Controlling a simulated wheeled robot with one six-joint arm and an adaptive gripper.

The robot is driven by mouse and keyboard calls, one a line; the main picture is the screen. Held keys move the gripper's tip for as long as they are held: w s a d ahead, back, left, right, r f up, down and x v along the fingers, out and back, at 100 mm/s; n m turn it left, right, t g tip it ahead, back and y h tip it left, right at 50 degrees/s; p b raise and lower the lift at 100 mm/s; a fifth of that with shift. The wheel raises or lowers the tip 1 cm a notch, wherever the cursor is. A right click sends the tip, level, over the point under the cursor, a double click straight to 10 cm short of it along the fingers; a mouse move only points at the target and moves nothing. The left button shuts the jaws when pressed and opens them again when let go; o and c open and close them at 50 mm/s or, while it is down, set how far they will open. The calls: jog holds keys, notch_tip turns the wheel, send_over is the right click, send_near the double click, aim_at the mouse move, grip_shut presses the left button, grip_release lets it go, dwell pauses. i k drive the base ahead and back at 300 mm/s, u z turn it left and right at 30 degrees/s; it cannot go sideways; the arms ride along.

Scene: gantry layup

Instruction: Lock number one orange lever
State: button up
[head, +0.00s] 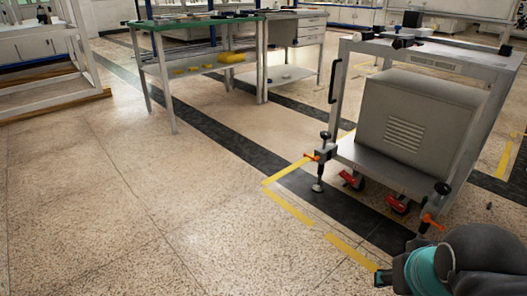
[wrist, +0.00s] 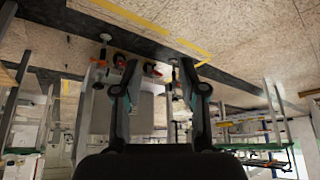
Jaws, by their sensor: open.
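A grey wheeled cart (head: 420,125) stands at the right in the head view. One orange lever (head: 312,157) is at its left front corner post, above a levelling foot. Another orange lever (head: 432,222) is at the nearer right corner. I cannot tell which is number one. My gripper (head: 384,278) is at the bottom right, apart from the cart and partly cut off by the frame. In the wrist view, which is upside down, my gripper (wrist: 158,85) is open and empty, with the cart beyond its fingers. Small orange parts show near both fingertips there.
Red caster pedals (head: 350,180) sit under the cart. A green-topped workbench (head: 200,22) with yellow items on its shelf stands at the back. A white frame (head: 75,40) is at far left. Yellow floor tape (head: 290,208) runs before the cart. The floor at left is clear.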

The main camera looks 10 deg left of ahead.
aim_at(309, 157)
jog(key=u, duration=0.3)
jog(key=i, duration=1.15)
jog(key=k, duration=0.6)
jog(key=z, duration=0.45)
jog(key=i, duration=1.45)
jog(key=u, duration=0.7)
